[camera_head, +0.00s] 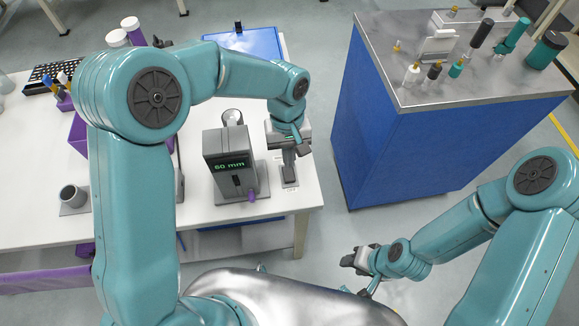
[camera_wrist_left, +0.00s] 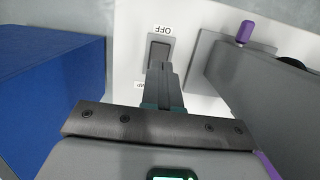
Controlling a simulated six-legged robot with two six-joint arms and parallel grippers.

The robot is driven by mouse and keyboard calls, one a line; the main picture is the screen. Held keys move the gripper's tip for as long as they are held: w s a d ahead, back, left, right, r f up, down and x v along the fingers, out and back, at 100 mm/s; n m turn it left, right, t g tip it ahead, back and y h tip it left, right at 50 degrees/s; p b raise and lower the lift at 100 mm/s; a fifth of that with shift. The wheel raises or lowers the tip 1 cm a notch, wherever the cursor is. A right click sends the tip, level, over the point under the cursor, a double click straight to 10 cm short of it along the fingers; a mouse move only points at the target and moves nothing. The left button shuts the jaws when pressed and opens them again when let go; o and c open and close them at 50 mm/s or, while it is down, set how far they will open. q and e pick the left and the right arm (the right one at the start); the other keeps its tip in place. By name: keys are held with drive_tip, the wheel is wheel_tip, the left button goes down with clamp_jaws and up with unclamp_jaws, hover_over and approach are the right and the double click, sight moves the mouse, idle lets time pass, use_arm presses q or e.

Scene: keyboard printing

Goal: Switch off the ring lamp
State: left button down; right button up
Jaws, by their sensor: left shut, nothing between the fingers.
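A small grey switch plate (camera_head: 289,176) with a dark rocker lies on the white table near its right front corner. In the left wrist view the switch (camera_wrist_left: 159,46) shows with an upside-down "OFF" label beyond it; another label beside the fingers is partly hidden. My left gripper (camera_head: 290,158) is shut and empty, pointing down at the switch. In the left wrist view its fingertips (camera_wrist_left: 160,68) overlap the near end of the switch; whether they touch it I cannot tell. I cannot make out the ring lamp itself. My right gripper (camera_head: 354,262) hangs low over the floor, away from the table.
A grey device (camera_head: 230,147) reading "60 mm" stands just left of the switch, with a purple knob (camera_head: 252,196) at its front. A blue cabinet (camera_head: 385,135) with a metal top stands to the right across a floor gap. The table's front edge is close.

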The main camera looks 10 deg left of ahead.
sight(290, 177)
use_arm(q)
drive_tip(key=f, duration=0.5)
drive_tip(key=shift+s+d+p, duration=0.15)
drive_tip(key=shift+s+p, duration=0.15)
drive_tip(key=shift+s, duration=0.1)
